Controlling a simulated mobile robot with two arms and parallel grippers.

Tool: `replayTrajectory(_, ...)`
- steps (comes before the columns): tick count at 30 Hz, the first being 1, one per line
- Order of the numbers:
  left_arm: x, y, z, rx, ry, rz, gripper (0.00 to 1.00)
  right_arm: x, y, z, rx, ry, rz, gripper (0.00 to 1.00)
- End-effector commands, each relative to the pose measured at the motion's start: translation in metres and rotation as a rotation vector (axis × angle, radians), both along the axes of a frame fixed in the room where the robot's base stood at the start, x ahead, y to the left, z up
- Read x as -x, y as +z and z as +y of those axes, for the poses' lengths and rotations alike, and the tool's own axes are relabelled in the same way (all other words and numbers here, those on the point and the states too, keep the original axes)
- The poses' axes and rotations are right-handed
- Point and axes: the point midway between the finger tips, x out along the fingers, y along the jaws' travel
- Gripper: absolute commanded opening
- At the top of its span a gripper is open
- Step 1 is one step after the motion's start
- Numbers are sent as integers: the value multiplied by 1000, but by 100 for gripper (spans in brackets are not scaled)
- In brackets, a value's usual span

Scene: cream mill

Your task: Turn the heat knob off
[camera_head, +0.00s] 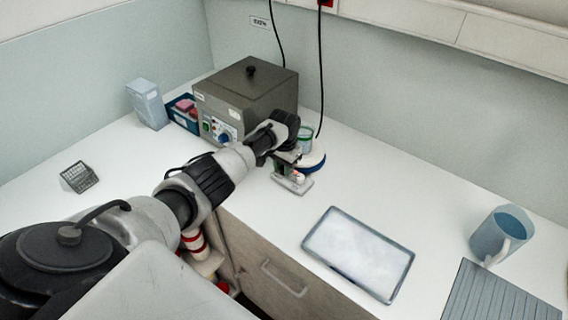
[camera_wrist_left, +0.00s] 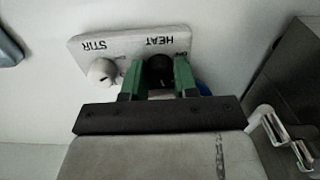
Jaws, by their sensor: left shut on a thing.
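The black heat knob (camera_wrist_left: 158,72) sits under the HEAT label on a white control panel (camera_wrist_left: 125,44), which appears upside down in the left wrist view. My left gripper (camera_wrist_left: 158,66) has its green fingers on both sides of this knob and is shut on it. The fingers partly hide the scale around the knob. A white stir knob (camera_wrist_left: 102,72) stands beside it under the STIR label, apart from the fingers. In the head view the panel belongs to a small device (camera_head: 296,184) at the counter's front edge, partly covered by my left gripper and wrist. My right gripper is not in view.
A grey metal box with a lid (camera_head: 246,92) stands close behind my left arm. A pale blue box (camera_head: 147,104) and a blue bin (camera_head: 184,117) are left of it.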

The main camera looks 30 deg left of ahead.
Motion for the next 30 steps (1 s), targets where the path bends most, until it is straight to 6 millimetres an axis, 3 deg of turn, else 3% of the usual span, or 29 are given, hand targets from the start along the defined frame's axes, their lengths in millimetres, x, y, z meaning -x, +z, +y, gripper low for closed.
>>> replayTrajectory(15, 0, 1, 0, 0, 319, -1, 5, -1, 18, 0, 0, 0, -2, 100)
replayTrajectory(30, -1, 1, 0, 0, 372, -2, 5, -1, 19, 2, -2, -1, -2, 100)
